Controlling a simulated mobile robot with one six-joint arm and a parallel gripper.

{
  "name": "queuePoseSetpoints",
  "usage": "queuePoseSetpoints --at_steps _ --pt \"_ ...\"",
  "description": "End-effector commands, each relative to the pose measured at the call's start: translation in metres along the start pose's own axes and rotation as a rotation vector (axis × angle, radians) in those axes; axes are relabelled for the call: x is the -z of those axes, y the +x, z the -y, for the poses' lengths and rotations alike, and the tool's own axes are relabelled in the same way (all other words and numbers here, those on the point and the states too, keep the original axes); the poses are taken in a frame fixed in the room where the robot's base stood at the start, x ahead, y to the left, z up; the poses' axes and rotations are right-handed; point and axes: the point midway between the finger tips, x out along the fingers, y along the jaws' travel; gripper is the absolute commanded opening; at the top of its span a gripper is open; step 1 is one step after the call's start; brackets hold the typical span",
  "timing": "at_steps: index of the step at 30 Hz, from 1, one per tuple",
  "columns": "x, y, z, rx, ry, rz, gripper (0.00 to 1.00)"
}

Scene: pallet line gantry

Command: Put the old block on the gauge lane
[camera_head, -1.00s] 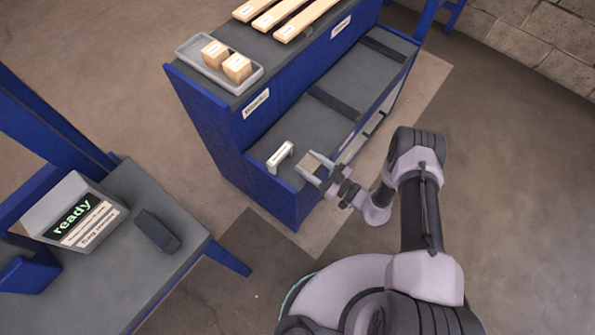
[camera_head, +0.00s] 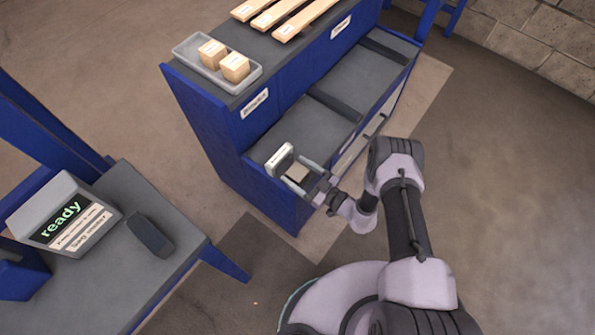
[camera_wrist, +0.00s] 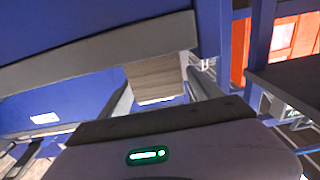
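A weathered grey-brown block (camera_head: 298,174) is between the fingers of my gripper (camera_head: 303,175), and it also shows in the wrist view (camera_wrist: 157,79). My gripper is shut on it at the near left end of the lower dark shelf (camera_head: 300,133) of the blue bench. I cannot tell whether the block touches the shelf. Labels sit on the bench's riser, one above this section (camera_head: 255,103), but they are too small to read, so I cannot tell which section is the gauge lane.
A grey tray (camera_head: 190,60) with two light wooden blocks (camera_head: 211,53) and wooden slats (camera_head: 282,12) lie on the upper shelf. Dark dividers (camera_head: 335,103) cross the lower shelf. At left, a side table (camera_head: 120,262) holds a "ready" display (camera_head: 66,219) and a dark block-shaped object (camera_head: 150,236).

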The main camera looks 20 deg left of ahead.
Motion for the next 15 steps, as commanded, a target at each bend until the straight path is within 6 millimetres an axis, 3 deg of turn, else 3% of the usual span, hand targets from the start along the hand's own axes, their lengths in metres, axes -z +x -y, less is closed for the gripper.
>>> queuePoseSetpoints --at_steps 8,15 --pt "0.007 0.0 0.0 0.0 0.0 0.0 0.74" --pt "0.006 -0.055 -0.002 -0.008 0.002 0.001 0.74"
